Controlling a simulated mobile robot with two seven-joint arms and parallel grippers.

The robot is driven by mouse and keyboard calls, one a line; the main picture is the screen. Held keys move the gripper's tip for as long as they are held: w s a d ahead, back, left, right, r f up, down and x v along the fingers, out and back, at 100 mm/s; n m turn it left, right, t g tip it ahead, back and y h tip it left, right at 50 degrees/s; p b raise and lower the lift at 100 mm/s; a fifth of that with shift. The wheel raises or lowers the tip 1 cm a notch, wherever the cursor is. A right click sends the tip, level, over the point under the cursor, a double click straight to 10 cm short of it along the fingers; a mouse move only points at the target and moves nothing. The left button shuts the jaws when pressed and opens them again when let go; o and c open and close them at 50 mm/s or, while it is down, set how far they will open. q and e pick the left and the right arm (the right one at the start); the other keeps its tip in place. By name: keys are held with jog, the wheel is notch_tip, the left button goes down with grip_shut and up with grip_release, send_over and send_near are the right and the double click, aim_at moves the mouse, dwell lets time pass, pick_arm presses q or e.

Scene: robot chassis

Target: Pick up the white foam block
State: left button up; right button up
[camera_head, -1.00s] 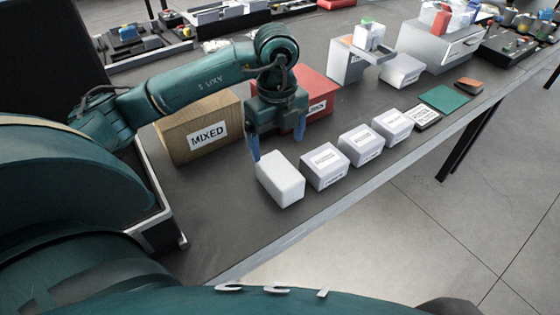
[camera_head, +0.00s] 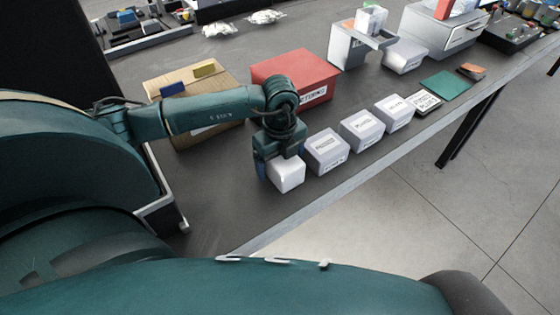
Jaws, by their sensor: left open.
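The white foam block (camera_head: 288,176) sits on the dark table near its front edge, at the left end of a row of labelled white boxes. My left gripper (camera_head: 279,168) is open and lowered over the block. One blue finger shows at the block's left side; the other finger is mostly hidden. I cannot tell whether the fingers touch the block. My right gripper is not in view.
White labelled boxes (camera_head: 327,152) stand close to the right of the block. The table's front edge (camera_head: 330,197) is near. A green pad (camera_head: 446,83) lies farther right.

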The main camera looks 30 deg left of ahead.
pick_arm(q)
jog(key=shift+f, duration=0.4)
jog(key=shift+c, duration=0.3)
jog(key=c, duration=1)
